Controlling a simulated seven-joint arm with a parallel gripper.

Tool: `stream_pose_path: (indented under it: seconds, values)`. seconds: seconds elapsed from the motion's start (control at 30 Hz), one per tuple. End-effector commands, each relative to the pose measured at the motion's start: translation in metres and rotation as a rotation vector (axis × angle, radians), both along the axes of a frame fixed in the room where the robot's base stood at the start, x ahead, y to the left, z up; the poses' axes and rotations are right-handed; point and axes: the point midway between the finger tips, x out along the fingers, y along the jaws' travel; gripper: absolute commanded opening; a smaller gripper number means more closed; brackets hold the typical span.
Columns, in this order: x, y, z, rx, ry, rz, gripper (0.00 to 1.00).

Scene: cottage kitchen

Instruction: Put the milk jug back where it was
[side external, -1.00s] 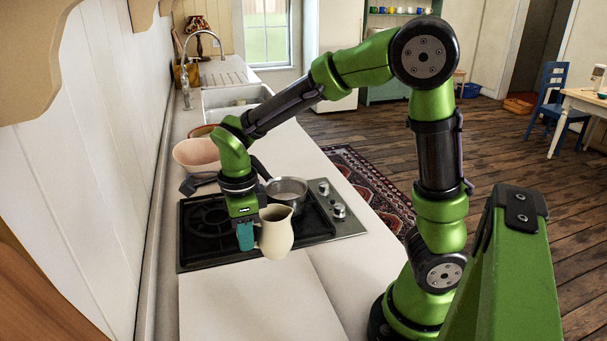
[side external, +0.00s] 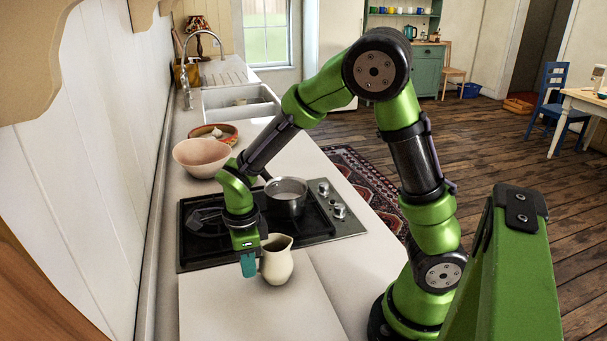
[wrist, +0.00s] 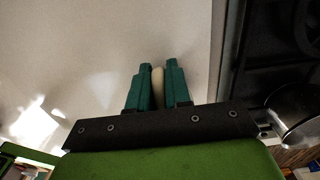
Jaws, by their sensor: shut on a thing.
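The cream milk jug (side external: 277,262) is upright at the front edge of the hob in the side view, over the pale counter. I cannot tell whether its base touches the counter. My gripper (side external: 249,266) is at the jug's left side, with its teal fingers pointing down. In the wrist view, my gripper (wrist: 158,88) is shut on a narrow cream part of the milk jug (wrist: 158,84), which looks like its handle. The rest of the jug is hidden in that view.
The black hob (side external: 197,257) with a steel saucepan (side external: 287,203) lies just behind the jug. A pink bowl (side external: 201,157) and a dish (side external: 228,133) stand farther back. The counter (side external: 250,315) in front is clear.

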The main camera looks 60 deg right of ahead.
Motion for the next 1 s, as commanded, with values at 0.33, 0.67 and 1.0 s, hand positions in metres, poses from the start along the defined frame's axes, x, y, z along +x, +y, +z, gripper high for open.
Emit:
stream_pose_path:
  seconds: [0.33,0.67,1.0]
  values:
    - [0.000,0.000,0.000,0.000,0.001,0.000,0.43]
    - [0.001,0.000,0.021,0.001,-0.004,0.001,0.43]
    - [0.001,0.001,0.093,0.002,-0.005,0.000,0.43]
